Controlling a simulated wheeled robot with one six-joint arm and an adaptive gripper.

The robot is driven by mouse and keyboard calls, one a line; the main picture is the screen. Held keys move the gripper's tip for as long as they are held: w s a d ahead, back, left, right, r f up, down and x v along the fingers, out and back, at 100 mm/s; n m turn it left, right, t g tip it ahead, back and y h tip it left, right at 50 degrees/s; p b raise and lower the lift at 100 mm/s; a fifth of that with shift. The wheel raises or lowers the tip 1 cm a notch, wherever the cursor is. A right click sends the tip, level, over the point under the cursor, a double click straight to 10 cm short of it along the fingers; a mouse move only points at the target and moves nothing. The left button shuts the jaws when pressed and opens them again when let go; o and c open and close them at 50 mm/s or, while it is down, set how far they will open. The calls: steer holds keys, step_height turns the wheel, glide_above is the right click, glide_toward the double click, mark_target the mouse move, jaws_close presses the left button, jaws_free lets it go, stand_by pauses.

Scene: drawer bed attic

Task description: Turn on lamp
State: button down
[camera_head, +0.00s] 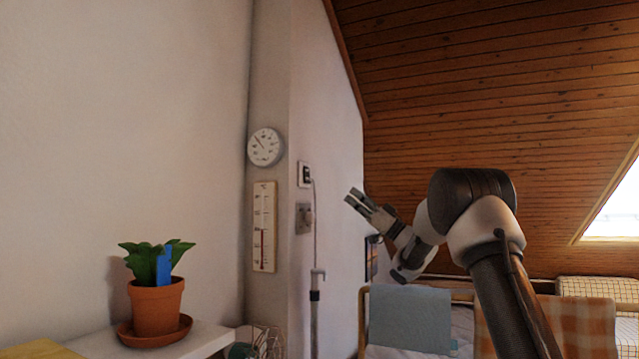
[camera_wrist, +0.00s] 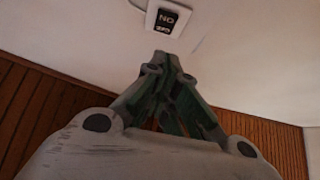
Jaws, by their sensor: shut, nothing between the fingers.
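A small switch (camera_head: 305,174) with a dark face on a white plate is on the wall, with a cord running down from it. In the wrist view the switch (camera_wrist: 167,19) shows a black face with white lettering, apparently "ON" upside down. My gripper (camera_head: 352,198) is shut and empty, to the right of the switch and a little lower in the head view. In the wrist view the closed fingertips (camera_wrist: 161,54) point toward the wall, just below the switch plate in the picture. A gap shows between them and the plate. I see no lamp that I can identify.
A grey wall fitting (camera_head: 304,218) sits below the switch, near a vertical pipe (camera_head: 315,318). A round dial (camera_head: 265,147) and a thermometer (camera_head: 263,227) hang on the left. A potted plant (camera_head: 156,303) stands on a white shelf. A blue cloth (camera_head: 411,318) hangs below my arm.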

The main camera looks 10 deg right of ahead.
glide_toward(307, 172)
step_height(307, 172, up, 3)
steer(key=w+a, duration=0.2)
steer(key=shift+w+a, duration=0.15)
steer(key=shift+a, duration=0.25)
